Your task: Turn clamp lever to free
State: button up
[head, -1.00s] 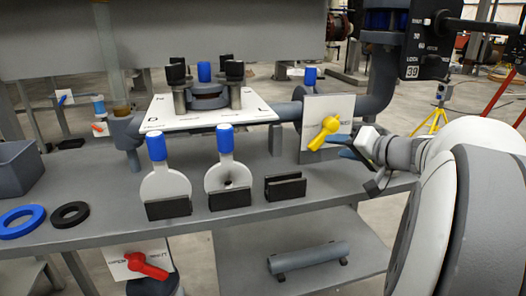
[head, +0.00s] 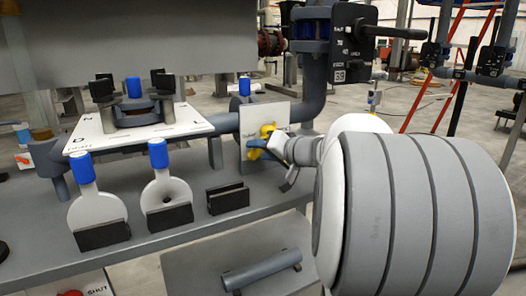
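A yellow lever (head: 267,130) is mounted on a white upright plate (head: 281,113) beside the grey pipe, at the back right of the bench. The small print on the plate is too blurred to read. I cannot tell from the lettering whether this is the clamp lever. My gripper (head: 258,144) is at the yellow lever, its blue-tipped end overlapping it in the head view. It hides the middle of the lever. I cannot tell whether the fingers are closed around it or only beside it. My arm fills the right side of the picture.
A black box marked 39 with a black handle (head: 395,31) stands above the pipe. Two blue-topped paddles (head: 97,213) (head: 165,194) and an empty black holder (head: 228,198) stand on the grey bench (head: 150,262). A white plate with black knobs (head: 185,121) lies behind. A red lever (head: 70,293) is below.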

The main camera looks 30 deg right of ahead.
grip_shut()
dwell(0.3)
jog(key=shift+d, duration=0.15)
